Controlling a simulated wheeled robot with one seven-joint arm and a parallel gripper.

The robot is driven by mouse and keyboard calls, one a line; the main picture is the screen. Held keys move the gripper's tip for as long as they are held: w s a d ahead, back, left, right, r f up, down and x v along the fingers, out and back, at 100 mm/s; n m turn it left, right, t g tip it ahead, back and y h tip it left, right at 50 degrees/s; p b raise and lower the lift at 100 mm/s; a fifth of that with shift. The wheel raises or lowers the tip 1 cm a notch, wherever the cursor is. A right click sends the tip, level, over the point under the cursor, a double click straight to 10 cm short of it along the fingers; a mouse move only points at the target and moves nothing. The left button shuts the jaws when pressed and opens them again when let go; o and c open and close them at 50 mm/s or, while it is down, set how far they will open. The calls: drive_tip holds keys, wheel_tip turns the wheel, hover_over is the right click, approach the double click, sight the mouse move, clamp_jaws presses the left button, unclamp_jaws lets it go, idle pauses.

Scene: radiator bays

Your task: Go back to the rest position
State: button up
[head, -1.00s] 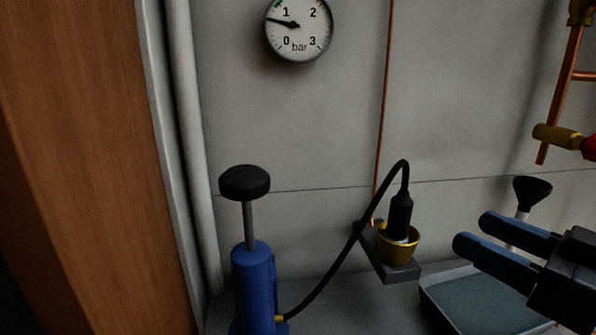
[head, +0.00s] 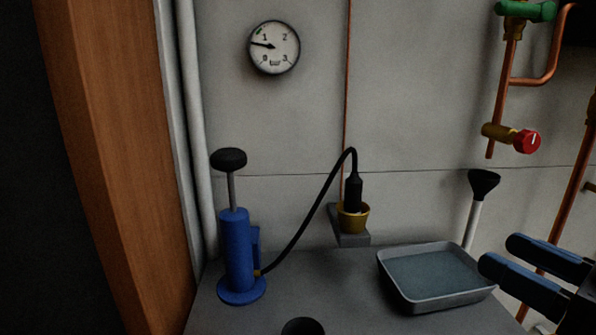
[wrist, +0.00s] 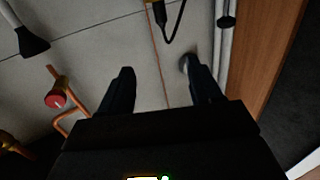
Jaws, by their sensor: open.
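My gripper (head: 497,254) is at the lower right of the head view, its two blue-lit fingers apart with nothing between them. It is in front of the wall, to the right of the grey tray in the picture. The fingers touch nothing that I can see.
A blue pump (head: 238,255) stands left on the grey bench. Its black hose ends at a brass cup (head: 353,217). A wooden post (head: 115,150) bounds the left.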

drive_tip(key=s+f+m+g+h+p, duration=0.1)
drive_tip(key=s+f+m+h, duration=0.3)
drive_tip(key=f, duration=0.4)
drive_tip(key=s+f+m+h, duration=0.3)
drive_tip(key=s+f, duration=0.3)
drive_tip(key=f, duration=0.3)
drive_tip(key=s+a+n, duration=0.1)
drive_tip(key=s+a, duration=0.1)
drive_tip(key=s, duration=0.7)
drive_tip(key=s+a+n+p, duration=0.1)
drive_tip(key=s+a, duration=0.2)
drive_tip(key=s, duration=0.7)
drive_tip(key=shift+s+a+h, duration=0.25)
drive_tip(key=shift+a+h, duration=0.1)
drive_tip(key=shift+h, duration=0.05)
